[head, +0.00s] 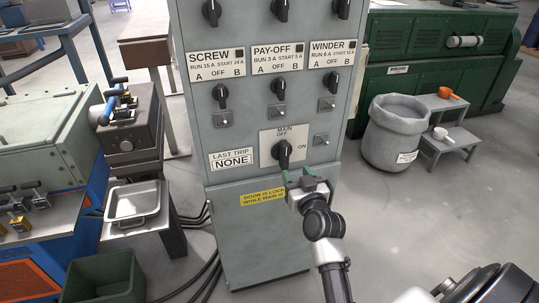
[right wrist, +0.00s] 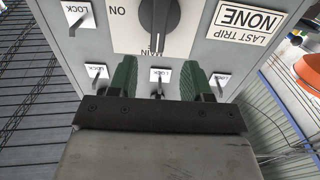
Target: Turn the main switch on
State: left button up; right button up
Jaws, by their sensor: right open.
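The main switch (head: 283,152) is a black rotary knob on a white plate low on the grey cabinet, marked MAIN, OFF at the top and ON at the right. Its handle stands about upright, in line with OFF. It also shows at the top of the right wrist view (right wrist: 160,18), where the picture is upside down. My right gripper (head: 297,174) is open, with green fingers just below and slightly right of the knob in the head view. In the right wrist view the knob lies beyond the gap between the fingers (right wrist: 160,72); I see no grip on it. My left gripper is not in view.
The grey cabinet (head: 255,220) carries several smaller knobs and lock switches above the main switch. A LAST TRIP NONE label (head: 232,159) is at left. A metal tray (head: 133,203) stands left; a grey sack bin (head: 395,135) and small steps (head: 452,139) stand right.

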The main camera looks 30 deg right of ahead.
aim_at(286, 155)
jog(key=x, duration=1)
jog(key=shift+f, duration=0.1)
grip_shut()
